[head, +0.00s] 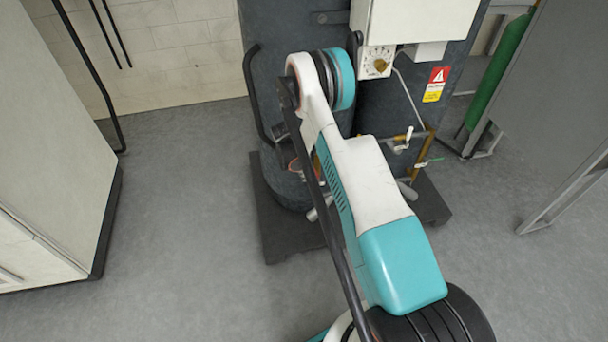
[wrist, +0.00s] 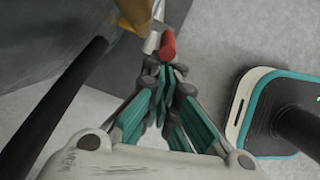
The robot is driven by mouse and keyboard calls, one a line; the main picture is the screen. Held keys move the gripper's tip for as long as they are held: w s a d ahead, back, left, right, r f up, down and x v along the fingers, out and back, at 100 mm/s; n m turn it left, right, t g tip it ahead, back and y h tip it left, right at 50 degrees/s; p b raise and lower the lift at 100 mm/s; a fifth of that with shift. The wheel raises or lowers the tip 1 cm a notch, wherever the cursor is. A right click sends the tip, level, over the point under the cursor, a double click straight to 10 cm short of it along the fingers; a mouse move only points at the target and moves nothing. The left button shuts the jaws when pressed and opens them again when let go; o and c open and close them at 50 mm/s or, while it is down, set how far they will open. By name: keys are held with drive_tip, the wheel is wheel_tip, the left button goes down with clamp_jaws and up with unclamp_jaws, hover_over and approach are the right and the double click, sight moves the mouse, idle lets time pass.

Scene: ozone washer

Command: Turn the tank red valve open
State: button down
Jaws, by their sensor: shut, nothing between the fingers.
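The red valve handle (wrist: 168,44) shows in the wrist view at the top middle, beside a pale metal fitting (wrist: 152,42) and a brass-coloured pipe (wrist: 137,14). My gripper (wrist: 165,78) has its fingers drawn together and holds nothing. Its tips appear just below the red handle in the picture; I cannot tell whether they touch it. The dark grey tank (head: 290,90) stands at the back in the head view. My arm covers part of the tank's lower front there, and my gripper is mostly hidden.
A black curved handrail (head: 251,95) runs on the tank's left side; a dark bar (wrist: 55,105) crosses the wrist view's left. A control box (head: 420,22) and pipework with small valves (head: 405,138) are on the right. Open floor (head: 190,220) lies left of the tank's base.

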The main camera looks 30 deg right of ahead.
drive_tip(key=shift+s+d+r+y, duration=0.25)
drive_tip(key=shift+d+r+y, duration=0.35)
drive_tip(key=shift+d, duration=0.2)
